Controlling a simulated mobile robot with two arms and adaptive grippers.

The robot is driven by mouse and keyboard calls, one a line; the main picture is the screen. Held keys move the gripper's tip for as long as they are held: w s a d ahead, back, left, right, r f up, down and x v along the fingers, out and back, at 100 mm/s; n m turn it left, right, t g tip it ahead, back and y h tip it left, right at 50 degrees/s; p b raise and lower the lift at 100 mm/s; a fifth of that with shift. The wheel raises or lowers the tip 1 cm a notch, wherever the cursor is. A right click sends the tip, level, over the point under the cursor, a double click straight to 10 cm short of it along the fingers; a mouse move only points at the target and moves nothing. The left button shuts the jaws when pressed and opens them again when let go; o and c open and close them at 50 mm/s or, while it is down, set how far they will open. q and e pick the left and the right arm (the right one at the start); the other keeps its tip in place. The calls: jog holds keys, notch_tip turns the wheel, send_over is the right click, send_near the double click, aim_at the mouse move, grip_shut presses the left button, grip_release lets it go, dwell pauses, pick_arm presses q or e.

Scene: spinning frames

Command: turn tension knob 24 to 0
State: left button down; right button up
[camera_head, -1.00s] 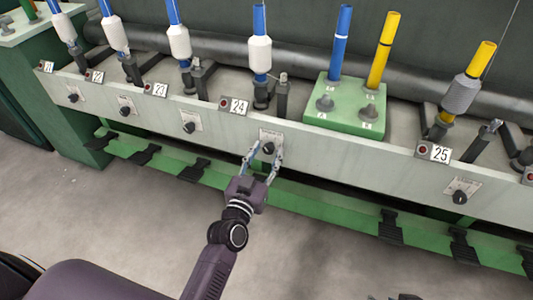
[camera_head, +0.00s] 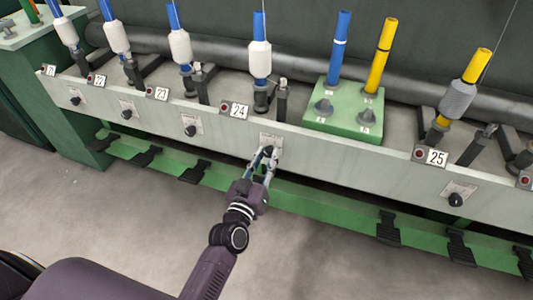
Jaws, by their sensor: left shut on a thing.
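Tension knob 24 is a small black knob on a pale dial plate (camera_head: 271,139) on the front panel, below and right of the label 24 (camera_head: 239,111). My left gripper (camera_head: 267,151) is at this plate, with its fingers shut on the knob. The fingers hide most of the knob, so its pointer and setting cannot be read. My right gripper is not in view.
Other knobs sit along the panel, such as those under label 23 (camera_head: 191,131) and label 25 (camera_head: 456,199). A green block (camera_head: 345,112) with a blue and a yellow tube stands above. Black pedals (camera_head: 389,228) line the green rail below.

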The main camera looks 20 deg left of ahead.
pick_arm(q)
jog(key=shift+r+n, duration=0.15)
jog(key=shift+n, duration=0.35)
jog(key=n+p, duration=0.2)
jog(key=n, duration=0.2)
jog(key=shift+n+p, duration=0.3)
jog(key=shift+n, duration=0.8)
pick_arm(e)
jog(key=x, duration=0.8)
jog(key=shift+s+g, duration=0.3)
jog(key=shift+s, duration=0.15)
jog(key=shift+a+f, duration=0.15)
pick_arm(q)
jog(key=c, duration=1.6)
grip_release()
